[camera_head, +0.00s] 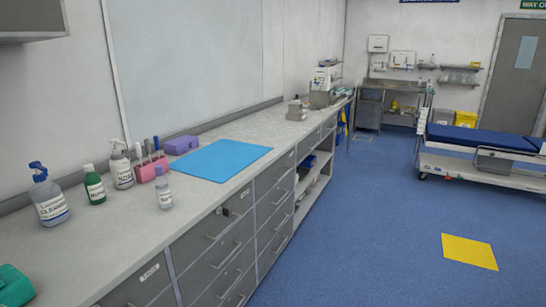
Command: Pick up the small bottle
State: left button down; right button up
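A small pale bottle (163,191) with a light purple-grey cap and a label stands upright on the grey counter (205,195), near its front edge. It is in front of a pink holder (150,167) with several upright items. A small green bottle (95,188) with a white cap and label stands to its left. I cannot tell for certain which of the two the task means; the pale one looks slimmer. Neither gripper is in view.
A blue-topped spray bottle (50,204) and a white pump bottle (122,172) stand nearby. A blue mat (222,160) and purple box (181,145) lie beyond. A teal object (15,287) is cut off at lower left. Blue floor is open right; a wheeled bed (480,138) stands farther off.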

aim_at(162, 184)
jog(key=i+u, duration=0.1)
jog(key=u, duration=0.6)
jog(key=i+l+u, duration=0.35)
jog(key=l, duration=0.2)
jog(key=i+l+u, duration=0.4)
jog(key=l, duration=0.3)
jog(key=i+l+u, duration=0.2)
jog(key=l, duration=0.2)
jog(key=k+j, duration=0.05)
